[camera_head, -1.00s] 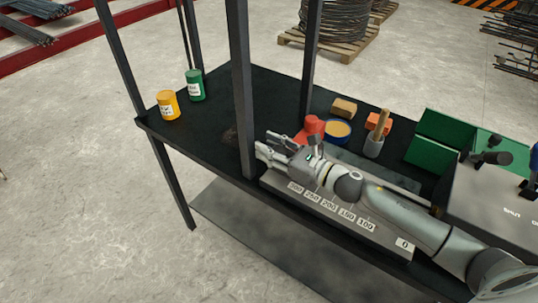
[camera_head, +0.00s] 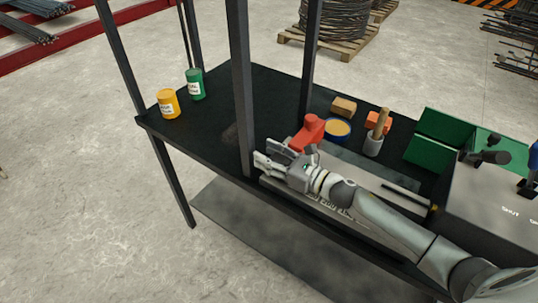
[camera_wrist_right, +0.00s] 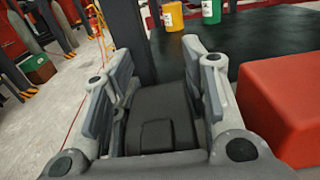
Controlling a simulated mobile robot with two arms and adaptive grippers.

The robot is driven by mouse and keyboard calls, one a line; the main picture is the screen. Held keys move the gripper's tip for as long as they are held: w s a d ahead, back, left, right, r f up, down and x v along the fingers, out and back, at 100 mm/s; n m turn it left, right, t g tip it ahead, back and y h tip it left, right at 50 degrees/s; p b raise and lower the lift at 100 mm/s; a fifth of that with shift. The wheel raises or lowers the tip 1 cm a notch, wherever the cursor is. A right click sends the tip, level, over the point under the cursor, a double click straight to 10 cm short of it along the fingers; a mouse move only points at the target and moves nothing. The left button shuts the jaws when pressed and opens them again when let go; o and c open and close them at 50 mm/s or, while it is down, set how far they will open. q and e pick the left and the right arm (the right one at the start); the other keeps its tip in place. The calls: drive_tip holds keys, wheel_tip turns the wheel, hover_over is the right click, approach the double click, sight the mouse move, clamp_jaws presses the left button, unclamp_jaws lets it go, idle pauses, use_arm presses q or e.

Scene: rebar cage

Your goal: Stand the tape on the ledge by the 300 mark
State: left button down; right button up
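No thing is clearly marked as the tape; a red, block-like thing (camera_head: 311,129) just behind my right gripper may be it. It also shows large at the right of the right wrist view (camera_wrist_right: 285,105), outside the fingers. My right gripper (camera_head: 264,154) is low over the left end of the ledge (camera_head: 350,228), near the dark post. Its fingers stand apart. In the right wrist view, a dark block (camera_wrist_right: 160,112) shows between the fingers (camera_wrist_right: 158,70); I cannot tell what it is. My arm hides most ledge marks, including the 300. My left gripper is out of view.
A dark post (camera_head: 241,90) rises close by the right fingers. A blue tin (camera_head: 338,130), wooden block (camera_head: 344,107), orange block (camera_head: 378,121) and grey cup (camera_head: 373,145) stand behind. Yellow (camera_head: 168,104) and green (camera_head: 195,85) cans stand left. The tabletop (camera_head: 210,130) between is clear.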

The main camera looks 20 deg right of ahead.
sight(288, 165)
drive_tip(key=shift+r, duration=0.2)
drive_tip(key=b+v, duration=0.1)
drive_tip(key=v, duration=0.2)
drive_tip(key=b+v, duration=0.1)
drive_tip(key=v, duration=0.6)
drive_tip(key=shift+s+d+f+b, duration=0.2)
drive_tip(key=shift+f+b, duration=0.05)
drive_tip(key=shift+b, duration=0.15)
drive_tip(key=shift+s+d+r, duration=0.15)
drive_tip(key=shift+s+d, duration=0.3)
drive_tip(key=shift+s, duration=0.15)
